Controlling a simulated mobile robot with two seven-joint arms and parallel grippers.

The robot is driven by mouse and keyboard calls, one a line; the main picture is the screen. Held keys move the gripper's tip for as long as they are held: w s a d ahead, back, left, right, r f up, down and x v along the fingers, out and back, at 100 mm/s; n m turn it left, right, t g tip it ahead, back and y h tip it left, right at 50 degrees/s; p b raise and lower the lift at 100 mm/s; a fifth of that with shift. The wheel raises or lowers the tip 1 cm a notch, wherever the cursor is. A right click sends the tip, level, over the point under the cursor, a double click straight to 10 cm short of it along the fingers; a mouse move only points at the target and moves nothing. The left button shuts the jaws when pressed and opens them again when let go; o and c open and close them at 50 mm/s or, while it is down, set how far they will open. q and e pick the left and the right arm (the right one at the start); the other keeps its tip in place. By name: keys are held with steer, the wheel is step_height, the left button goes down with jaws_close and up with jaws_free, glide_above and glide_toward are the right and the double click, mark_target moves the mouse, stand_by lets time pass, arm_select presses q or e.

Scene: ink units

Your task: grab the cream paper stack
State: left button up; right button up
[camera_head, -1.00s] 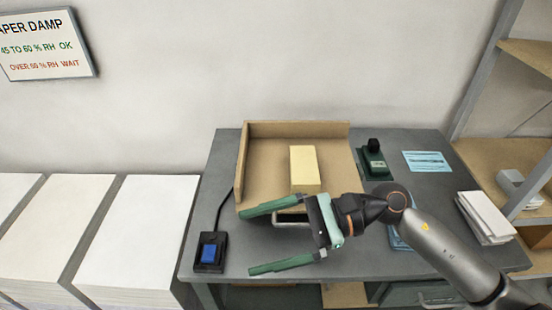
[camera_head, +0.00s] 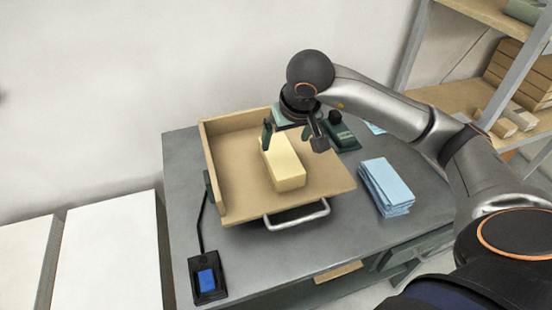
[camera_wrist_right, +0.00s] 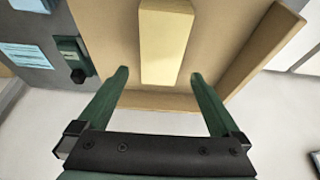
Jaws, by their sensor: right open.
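The cream paper stack (camera_head: 285,168) is a pale yellow block lying in the tan tray (camera_head: 230,203) on the grey table. It also shows in the right wrist view (camera_wrist_right: 166,45). My right gripper (camera_head: 292,141) is open, green fingers pointing down, over the far part of the stack. In the right wrist view its two fingertips (camera_wrist_right: 160,74) are spread wider than the stack, one to each side in the picture. Nothing is held; I cannot tell how high the fingertips are above the tray. My left gripper is not in view.
The tray has raised walls at its back and left and a metal handle (camera_head: 297,216) in front. A light blue stack (camera_head: 386,186) lies right of it, a dark green device (camera_head: 341,132) behind. A blue button box (camera_head: 207,279) sits front left. Shelves stand right.

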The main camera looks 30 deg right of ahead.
mark_target(281, 154)
steer(key=x, duration=0.3)
steer(key=shift+w+f, duration=0.1)
steer(key=shift+f, duration=0.2)
steer(key=shift+p+x, duration=0.5)
steer(key=shift+x, duration=2.2)
steer(key=shift+a+f, duration=0.1)
steer(key=shift+a, duration=0.1)
steer(key=shift+c, duration=0.2)
jaws_close()
